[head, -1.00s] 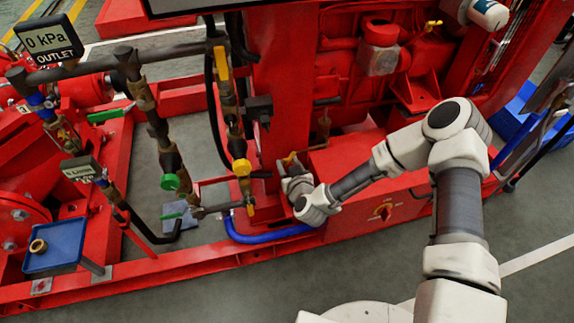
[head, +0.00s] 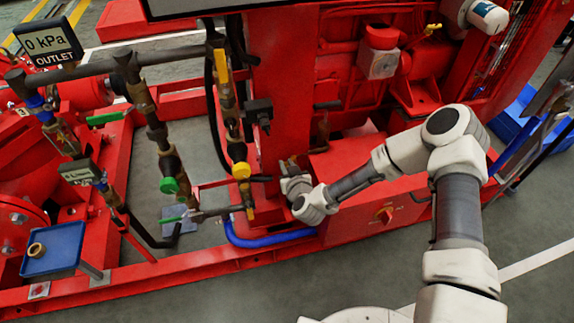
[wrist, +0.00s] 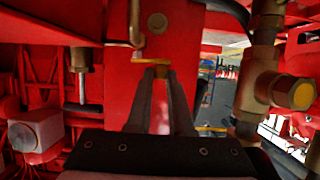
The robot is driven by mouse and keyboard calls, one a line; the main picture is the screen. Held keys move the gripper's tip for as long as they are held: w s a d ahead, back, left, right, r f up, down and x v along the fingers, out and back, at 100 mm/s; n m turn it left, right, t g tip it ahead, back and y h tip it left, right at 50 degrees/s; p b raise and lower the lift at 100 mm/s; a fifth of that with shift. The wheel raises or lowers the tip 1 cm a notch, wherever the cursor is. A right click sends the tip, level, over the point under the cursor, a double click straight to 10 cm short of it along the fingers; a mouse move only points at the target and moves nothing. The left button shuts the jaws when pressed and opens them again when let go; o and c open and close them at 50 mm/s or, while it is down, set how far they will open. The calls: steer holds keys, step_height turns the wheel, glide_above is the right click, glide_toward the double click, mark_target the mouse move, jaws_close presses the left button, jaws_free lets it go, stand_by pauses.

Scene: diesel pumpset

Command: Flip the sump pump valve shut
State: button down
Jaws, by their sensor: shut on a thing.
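A small yellow valve lever (wrist: 150,62) shows at my fingertips in the wrist view, in front of a red plate. It appears to be the sump pump valve's handle. My gripper (wrist: 157,70) is shut on it, with the two dark fingers close together. In the head view my gripper (head: 289,166) is low beside the red upright post, above the red base frame. The lever is mostly hidden there, and the valve body below it is hidden by my gripper. I cannot tell the lever's exact angle.
The grey floor in front is clear.

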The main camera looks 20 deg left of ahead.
steer(key=shift+a, duration=0.1)
steer(key=shift+w+a+m+t+h+p, duration=0.15)
steer(key=shift+a+m+t+h+p, duration=0.3)
steer(key=shift+m+h, duration=0.6)
steer(key=shift+w+a+m+t+h+p, duration=0.2)
steer(key=shift+a+m+h+p, duration=0.25)
steer(key=shift+m+h+p, duration=0.45)
steer(key=shift+w+a+m+t+h+p, duration=0.1)
steer(key=shift+a+m+t+h+p, duration=0.3)
steer(key=shift+m+h, duration=0.75)
steer(key=shift+a+h, duration=0.1)
steer(key=shift+h, duration=0.2)
steer(key=c, duration=0.8)
jaws_free()
